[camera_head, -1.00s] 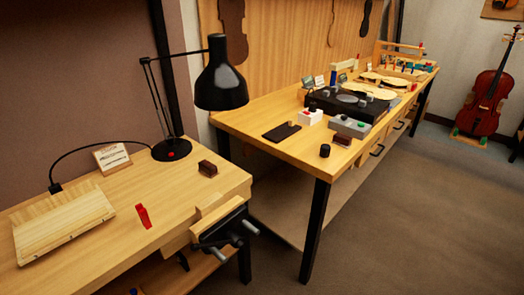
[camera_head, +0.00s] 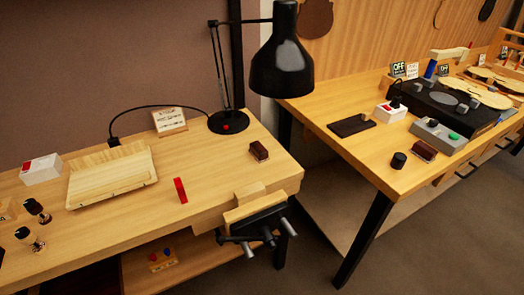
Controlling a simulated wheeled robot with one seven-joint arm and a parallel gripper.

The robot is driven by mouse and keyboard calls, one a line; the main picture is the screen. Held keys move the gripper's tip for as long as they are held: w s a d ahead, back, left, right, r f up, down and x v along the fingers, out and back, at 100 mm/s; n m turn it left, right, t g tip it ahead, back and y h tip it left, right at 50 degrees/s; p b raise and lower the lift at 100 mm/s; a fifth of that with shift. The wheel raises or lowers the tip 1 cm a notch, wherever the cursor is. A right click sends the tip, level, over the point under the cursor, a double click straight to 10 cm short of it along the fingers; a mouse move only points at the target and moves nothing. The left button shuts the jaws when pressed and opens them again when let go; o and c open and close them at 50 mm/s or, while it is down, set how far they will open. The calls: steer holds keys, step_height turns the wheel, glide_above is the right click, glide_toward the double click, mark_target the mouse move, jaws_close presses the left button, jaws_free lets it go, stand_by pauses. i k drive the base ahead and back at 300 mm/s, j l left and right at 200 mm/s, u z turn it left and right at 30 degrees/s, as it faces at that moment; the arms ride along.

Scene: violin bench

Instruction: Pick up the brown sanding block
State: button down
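A small brown block (camera_head: 259,151) lies on the near bench, close to its right end and just right of the lamp base. A second reddish-brown block (camera_head: 424,151) lies on the right bench, beside a grey box with a green button. I cannot tell from the picture which of the two is the sanding block. Both stand clear of other things on at least one side. My gripper is not in view.
A black desk lamp (camera_head: 283,70) overhangs the near bench (camera_head: 150,222). A red upright piece (camera_head: 180,190), a slanted wooden board (camera_head: 112,178) and a front vise (camera_head: 262,222) are near. The right bench (camera_head: 365,165) holds a black cylinder (camera_head: 398,160). Floor shows between and before the benches.

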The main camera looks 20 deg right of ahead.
mark_target(259, 152)
steer(key=i+j, duration=0.2)
steer(key=j, duration=0.2)
steer(key=i+j+z, duration=0.1)
steer(key=j, duration=0.3)
steer(key=i+j, duration=0.25)
steer(key=j, duration=0.15)
steer(key=i+j+z, duration=0.1)
steer(key=j, duration=0.3)
steer(key=i+j, duration=0.25)
steer(key=j, duration=0.15)
steer(key=i+j+z, duration=0.1)
steer(key=j, duration=0.35)
steer(key=i+j, duration=0.2)
steer(key=j, duration=0.2)
steer(key=i+j, duration=0.15)
steer(key=j, duration=0.3)
steer(key=z, duration=0.05)
